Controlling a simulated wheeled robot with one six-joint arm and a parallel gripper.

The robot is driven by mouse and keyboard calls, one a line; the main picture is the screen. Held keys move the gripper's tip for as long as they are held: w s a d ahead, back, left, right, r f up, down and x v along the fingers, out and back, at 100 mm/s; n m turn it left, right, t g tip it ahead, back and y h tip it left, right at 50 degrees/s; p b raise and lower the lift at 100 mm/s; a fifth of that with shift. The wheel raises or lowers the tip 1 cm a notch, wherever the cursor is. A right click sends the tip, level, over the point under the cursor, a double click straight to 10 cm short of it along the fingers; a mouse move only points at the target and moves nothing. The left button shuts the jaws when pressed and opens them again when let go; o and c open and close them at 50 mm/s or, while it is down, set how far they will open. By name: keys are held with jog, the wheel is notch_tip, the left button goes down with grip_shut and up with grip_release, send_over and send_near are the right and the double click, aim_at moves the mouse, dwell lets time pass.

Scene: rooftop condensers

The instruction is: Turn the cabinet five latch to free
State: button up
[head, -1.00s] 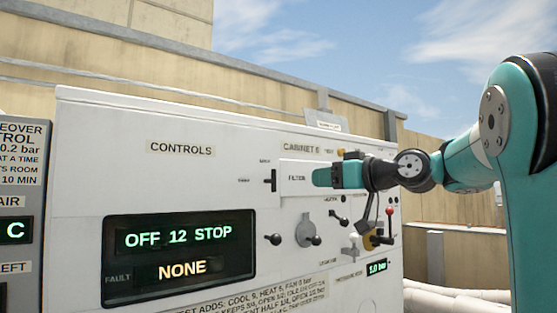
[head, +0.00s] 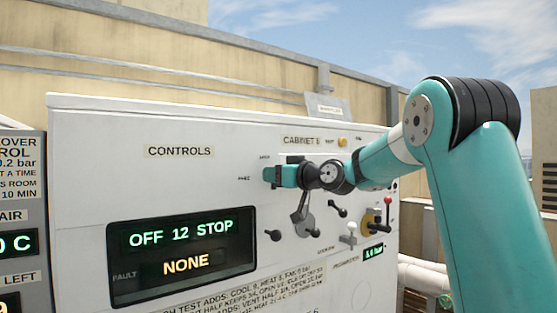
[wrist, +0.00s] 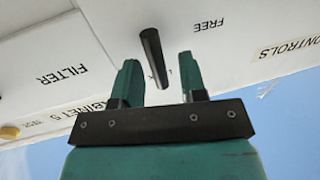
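The cabinet five latch is a dark bar handle (wrist: 154,57) on the white cabinet face, seen in the wrist view. My gripper (wrist: 160,78) is open, with one green finger on each side of the bar and gaps showing on both sides. The FREE label (wrist: 208,25) is to the right of the bar in the wrist view, which is upside down. In the head view my gripper (head: 268,176) is at the latch's place and hides the bar. There the FREE label (head: 243,178) is just left of my gripper.
The FILTER label (wrist: 62,75) is left of the bar in the wrist view. Below my gripper in the head view are several black knobs, a grey lever (head: 302,208), a white-knobbed lever (head: 350,231) and a red-knobbed lever (head: 388,202). A display (head: 181,255) is lower left.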

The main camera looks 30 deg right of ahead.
jog(key=shift+w+a, duration=0.15)
jog(key=shift+w, duration=0.3)
jog(key=shift+c, duration=0.5)
grip_shut()
